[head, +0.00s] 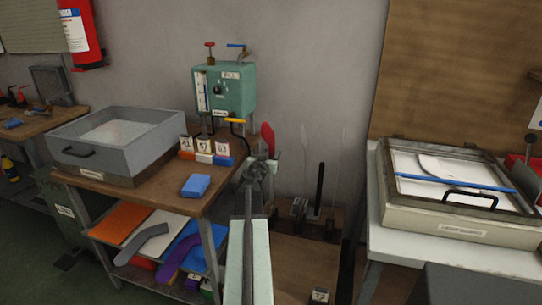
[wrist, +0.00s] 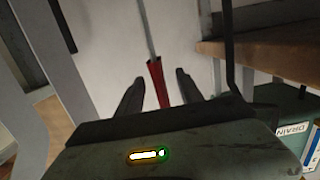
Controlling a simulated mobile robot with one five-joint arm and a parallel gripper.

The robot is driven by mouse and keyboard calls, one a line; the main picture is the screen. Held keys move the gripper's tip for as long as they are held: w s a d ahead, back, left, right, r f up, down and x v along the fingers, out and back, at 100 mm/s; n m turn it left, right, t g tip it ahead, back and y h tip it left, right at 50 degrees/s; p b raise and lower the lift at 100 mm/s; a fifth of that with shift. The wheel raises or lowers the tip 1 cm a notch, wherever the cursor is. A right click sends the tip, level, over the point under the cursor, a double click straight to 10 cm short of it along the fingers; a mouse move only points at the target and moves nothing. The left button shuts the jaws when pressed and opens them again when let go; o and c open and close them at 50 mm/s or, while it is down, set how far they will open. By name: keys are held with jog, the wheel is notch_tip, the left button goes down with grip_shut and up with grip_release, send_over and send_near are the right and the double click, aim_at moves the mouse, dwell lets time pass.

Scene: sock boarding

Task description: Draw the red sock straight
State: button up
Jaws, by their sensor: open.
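The red sock (head: 267,137) shows in the head view as a narrow upright red shape just beyond and above my gripper (head: 260,161). In the wrist view the sock (wrist: 157,82) is a short red strip, with a thin pale strip running on from its upper end. There the two fingers of my gripper (wrist: 158,88) are apart, one on each side of the sock. A gap shows on both sides, and neither finger visibly touches it. The lower end of the sock is hidden behind the gripper body.
The workbench (head: 84,177) with the grey basin (head: 165,128) and green fill box (head: 232,90) is at left. Thin upright boards (head: 343,165) and a black post (head: 320,185) stand to the right of the gripper. The framed case (head: 460,218) is farther right.

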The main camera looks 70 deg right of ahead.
jog(key=a, duration=0.9)
jog(key=shift+s, duration=0.25)
